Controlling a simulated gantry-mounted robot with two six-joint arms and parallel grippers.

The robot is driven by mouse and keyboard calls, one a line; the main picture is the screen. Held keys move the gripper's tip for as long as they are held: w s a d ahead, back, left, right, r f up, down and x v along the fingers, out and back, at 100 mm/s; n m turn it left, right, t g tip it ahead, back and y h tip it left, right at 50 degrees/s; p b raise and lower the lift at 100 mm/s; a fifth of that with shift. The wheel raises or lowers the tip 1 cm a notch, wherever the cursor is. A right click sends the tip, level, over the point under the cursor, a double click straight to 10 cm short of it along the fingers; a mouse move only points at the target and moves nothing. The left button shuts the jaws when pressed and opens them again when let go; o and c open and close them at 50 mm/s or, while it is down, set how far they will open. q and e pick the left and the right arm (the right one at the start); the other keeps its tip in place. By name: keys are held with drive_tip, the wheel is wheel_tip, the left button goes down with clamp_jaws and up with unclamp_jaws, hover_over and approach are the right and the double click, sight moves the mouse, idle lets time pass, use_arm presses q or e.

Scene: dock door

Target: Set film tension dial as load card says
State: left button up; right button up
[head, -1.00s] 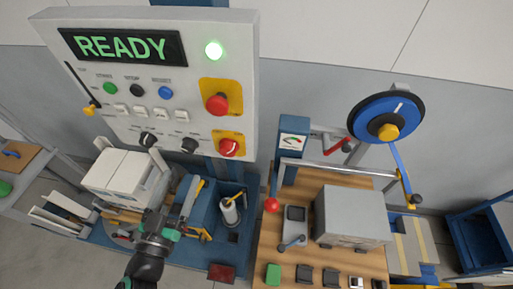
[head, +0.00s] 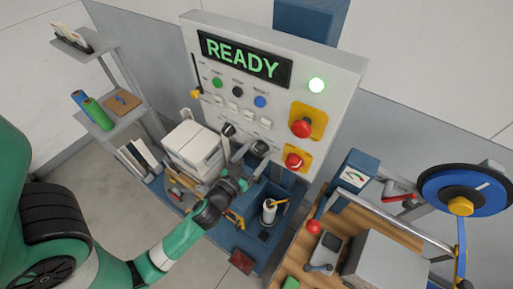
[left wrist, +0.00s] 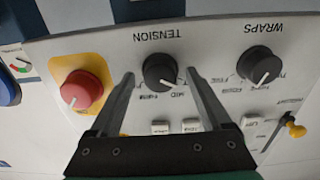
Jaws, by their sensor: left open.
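The black tension dial (left wrist: 160,72) is on the light panel, upside down in the left wrist view under the TENSION label. Its white mark seems to point toward the MID print, though the small print is hard to read. In the head view the tension dial (head: 260,148) is the right of two black dials. My left gripper (left wrist: 160,76) is open, one finger on each side of the dial; I cannot tell whether they touch it. It also shows in the head view (head: 246,158). I cannot pick out the load card. My right gripper is not in view.
The wraps dial (left wrist: 261,65) and a red knob (left wrist: 82,91) flank the tension dial. A white box (head: 194,147) stands below the panel. A wooden bench (head: 300,252) is at right.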

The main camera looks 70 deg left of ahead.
use_arm(q)
drive_tip(key=shift+w+a, duration=0.1)
drive_tip(key=shift+w, duration=0.05)
clamp_jaws()
idle(0.4)
drive_tip(key=shift+m, duration=0.3)
drive_tip(key=m, duration=0.3)
drive_tip(key=shift+m, duration=2.1)
